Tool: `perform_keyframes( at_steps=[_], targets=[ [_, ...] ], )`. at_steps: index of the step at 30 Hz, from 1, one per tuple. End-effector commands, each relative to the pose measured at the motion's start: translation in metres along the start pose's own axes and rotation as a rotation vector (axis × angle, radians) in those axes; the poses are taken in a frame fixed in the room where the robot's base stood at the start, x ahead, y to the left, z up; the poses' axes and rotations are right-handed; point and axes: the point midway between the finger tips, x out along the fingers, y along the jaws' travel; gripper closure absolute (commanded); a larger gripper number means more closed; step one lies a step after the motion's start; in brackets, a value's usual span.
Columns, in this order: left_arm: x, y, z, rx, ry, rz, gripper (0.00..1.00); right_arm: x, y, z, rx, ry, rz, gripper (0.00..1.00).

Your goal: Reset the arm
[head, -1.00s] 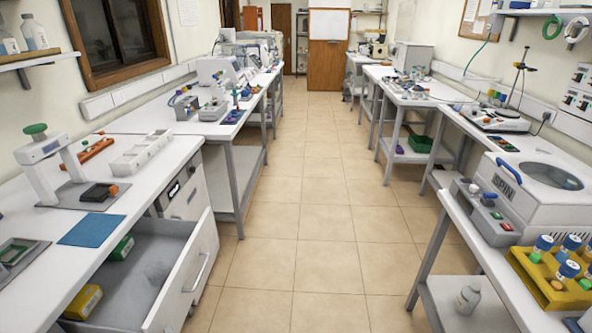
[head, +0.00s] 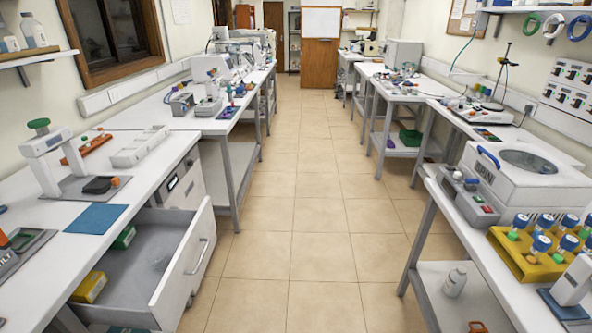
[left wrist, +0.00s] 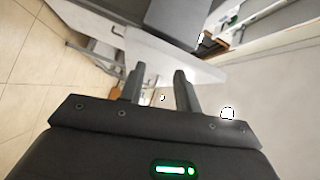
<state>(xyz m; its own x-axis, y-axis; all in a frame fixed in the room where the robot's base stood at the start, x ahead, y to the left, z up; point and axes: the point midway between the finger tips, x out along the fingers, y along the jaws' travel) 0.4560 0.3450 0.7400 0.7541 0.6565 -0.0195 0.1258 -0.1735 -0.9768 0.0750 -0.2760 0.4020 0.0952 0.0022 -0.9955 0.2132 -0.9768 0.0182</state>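My left gripper (left wrist: 160,76) shows in the left wrist view. Its two dark fingers are apart with nothing between them, and a green light glows on its body. Beyond the fingers are a pale bench surface and tiled floor, tilted in the picture. Neither gripper shows in the head view. My right gripper is in no frame.
An open drawer (head: 205,240) juts from the left bench into the aisle. On the right stand a centrifuge (head: 525,180) and a yellow tube rack (head: 510,254). A white bottle (head: 454,283) sits on the lower shelf. The tiled aisle (head: 300,220) between the benches is clear.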

Motion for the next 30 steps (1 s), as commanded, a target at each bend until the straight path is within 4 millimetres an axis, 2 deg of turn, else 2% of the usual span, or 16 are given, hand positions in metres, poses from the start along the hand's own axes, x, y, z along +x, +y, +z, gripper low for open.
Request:
perform_keyframes(
  at_steps=[7,11,12,14,15,19,21,24,27,30],
  targets=[
    [-0.023,0.087,-0.006,-0.279,0.056,0.302,0.67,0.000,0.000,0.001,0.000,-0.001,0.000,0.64],
    [-0.057,0.150,0.006,-0.418,0.028,0.537,0.67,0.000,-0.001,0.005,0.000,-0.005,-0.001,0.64],
    [-0.074,0.173,0.017,-0.456,0.000,0.627,0.67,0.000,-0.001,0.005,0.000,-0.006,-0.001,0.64],
    [-0.102,0.205,0.035,-0.504,-0.055,0.759,0.67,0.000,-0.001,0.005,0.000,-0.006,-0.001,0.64],
    [-0.122,0.225,0.048,-0.530,-0.099,0.842,0.67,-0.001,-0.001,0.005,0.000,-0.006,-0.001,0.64],
    [-0.192,0.272,0.103,-0.564,-0.269,1.077,0.67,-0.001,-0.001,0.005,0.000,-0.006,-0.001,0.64],
    [-0.228,0.287,0.136,-0.556,-0.363,1.176,0.67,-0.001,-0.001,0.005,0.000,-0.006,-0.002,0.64],
    [-0.274,0.299,0.181,-0.517,-0.471,1.287,0.67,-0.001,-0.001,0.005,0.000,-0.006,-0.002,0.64],
    [-0.306,0.301,0.219,-0.457,-0.531,1.358,0.67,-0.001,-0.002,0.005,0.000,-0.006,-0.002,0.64],
    [-0.322,0.299,0.249,-0.414,-0.561,1.384,0.67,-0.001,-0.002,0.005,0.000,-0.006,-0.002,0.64]
  ],
)
